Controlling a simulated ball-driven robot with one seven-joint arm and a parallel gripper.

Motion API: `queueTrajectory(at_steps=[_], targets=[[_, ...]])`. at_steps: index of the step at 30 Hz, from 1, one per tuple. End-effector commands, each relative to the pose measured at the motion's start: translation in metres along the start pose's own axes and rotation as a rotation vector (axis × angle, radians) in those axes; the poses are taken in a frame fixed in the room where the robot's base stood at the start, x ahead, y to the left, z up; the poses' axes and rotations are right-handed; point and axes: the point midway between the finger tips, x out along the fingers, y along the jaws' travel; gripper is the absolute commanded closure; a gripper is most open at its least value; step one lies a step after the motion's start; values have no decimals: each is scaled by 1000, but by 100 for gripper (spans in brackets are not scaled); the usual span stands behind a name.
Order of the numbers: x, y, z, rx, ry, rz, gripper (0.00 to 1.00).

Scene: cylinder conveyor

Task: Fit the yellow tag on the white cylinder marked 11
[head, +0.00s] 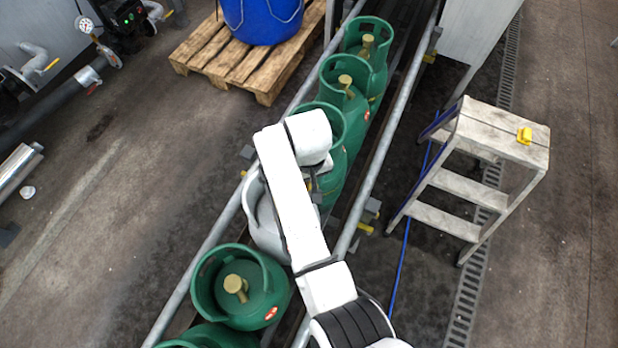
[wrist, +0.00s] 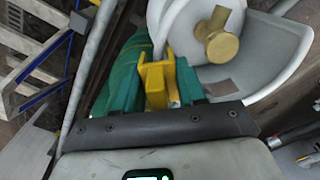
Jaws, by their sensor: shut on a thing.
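The white cylinder (head: 262,222) stands on the conveyor in the head view, partly hidden by my arm. In the wrist view the white cylinder (wrist: 279,50) is at upper right, with its open collar around a brass valve (wrist: 218,38). No number is readable on it. My gripper (wrist: 157,80) is shut on a yellow tag (wrist: 154,89), which sits between its green fingers. The tag is left of the brass valve in the wrist view, beside the collar; I cannot tell whether they touch. In the head view my arm mostly hides the gripper.
Green cylinders stand before (head: 238,289) and behind (head: 343,85) the white one, between the conveyor rails (head: 385,135). A step stool (head: 500,131) at right carries another small yellow piece (head: 524,136). A wooden pallet (head: 240,66) with a blue drum (head: 262,18) is at upper left.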

Motion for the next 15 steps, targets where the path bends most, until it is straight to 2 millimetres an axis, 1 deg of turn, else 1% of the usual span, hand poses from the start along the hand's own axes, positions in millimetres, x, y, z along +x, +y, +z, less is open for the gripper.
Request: queueTrajectory(at_steps=[15], targets=[[12,0,0,1,0,0,89]])
